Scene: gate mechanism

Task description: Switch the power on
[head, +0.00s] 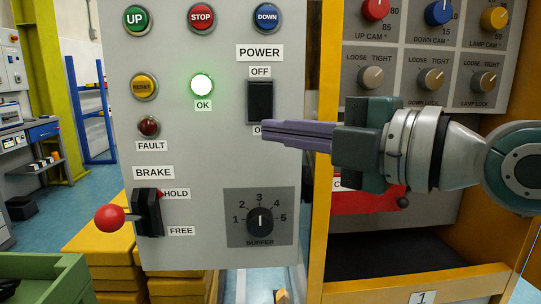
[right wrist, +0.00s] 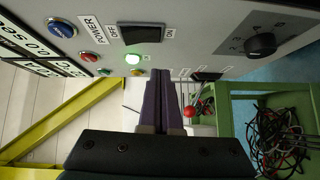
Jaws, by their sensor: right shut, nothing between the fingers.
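The black power rocker switch (head: 260,100) sits on the grey control panel (head: 200,225) under the POWER and OFF labels; the label below it is partly hidden by my gripper. The rocker also shows in the right wrist view (right wrist: 141,33). The round OK lamp (head: 202,85) glows bright green-white. My right gripper (head: 266,132) is shut and empty, its purple fingers pointing left, with the tips at the lower end of the rocker in the head view. I cannot tell whether they touch it. In the right wrist view the fingertips (right wrist: 159,75) show just below the panel face. My left gripper is not in view.
The brake lever with a red ball (head: 109,218) sticks out at the panel's lower left. The buffer knob (head: 260,221) is below my gripper. A yellow frame (head: 317,225) and a knob panel (head: 405,75) stand on the right. A green crate (head: 45,278) is at lower left.

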